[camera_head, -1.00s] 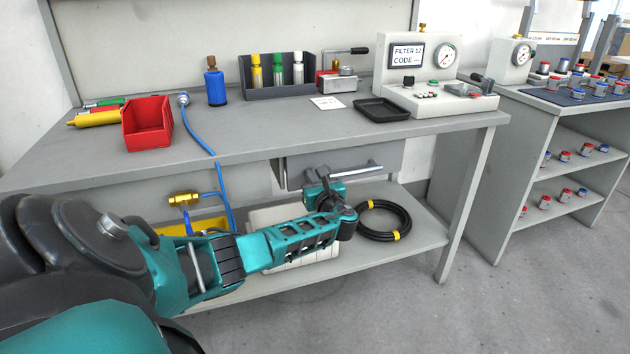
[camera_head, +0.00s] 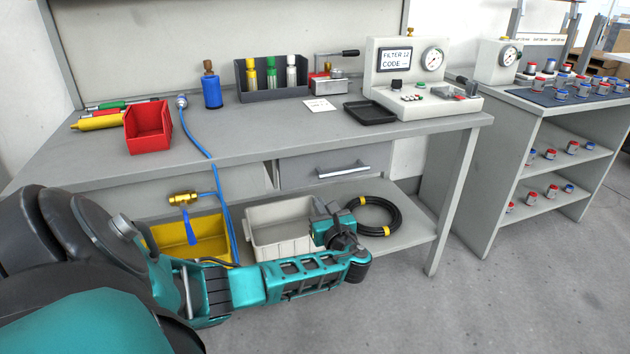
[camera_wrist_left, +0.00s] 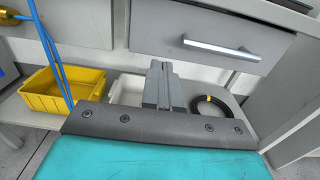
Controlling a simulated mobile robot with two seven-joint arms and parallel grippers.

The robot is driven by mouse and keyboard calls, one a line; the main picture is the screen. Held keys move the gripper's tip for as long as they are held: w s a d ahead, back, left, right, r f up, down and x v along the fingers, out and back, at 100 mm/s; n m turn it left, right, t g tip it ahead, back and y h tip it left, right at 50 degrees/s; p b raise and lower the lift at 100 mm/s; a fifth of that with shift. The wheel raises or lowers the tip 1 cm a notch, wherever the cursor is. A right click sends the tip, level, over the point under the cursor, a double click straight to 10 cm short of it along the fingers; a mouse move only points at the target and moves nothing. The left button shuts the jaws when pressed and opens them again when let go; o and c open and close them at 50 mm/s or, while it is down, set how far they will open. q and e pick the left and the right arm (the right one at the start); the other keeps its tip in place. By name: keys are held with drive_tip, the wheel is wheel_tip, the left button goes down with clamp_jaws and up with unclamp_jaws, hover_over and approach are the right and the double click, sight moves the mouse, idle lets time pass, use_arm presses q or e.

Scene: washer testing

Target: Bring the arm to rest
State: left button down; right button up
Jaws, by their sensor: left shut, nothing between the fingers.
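My left arm comes in from the left in the head view, with its gripper (camera_head: 326,212) in front of the bench's lower shelf, below the drawer (camera_head: 330,168). In the left wrist view the grey fingers of the gripper (camera_wrist_left: 160,72) are together with nothing between them. They point toward the shelf and overlap the white bin (camera_wrist_left: 128,88) in the picture. I cannot tell that they touch anything. The drawer is closed, and its handle (camera_wrist_left: 222,48) shows above and right of the fingers. My right gripper is not in view.
A yellow bin (camera_head: 205,238), a white bin (camera_head: 262,236) and a coiled black hose (camera_head: 385,228) lie on the lower shelf. A blue hose (camera_head: 205,150) hangs over the bench edge. The floor (camera_head: 510,300) at right is clear.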

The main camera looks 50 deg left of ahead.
use_arm(q)
drive_tip(key=shift+s+d, duration=0.15)
drive_tip(key=shift+d, duration=0.15)
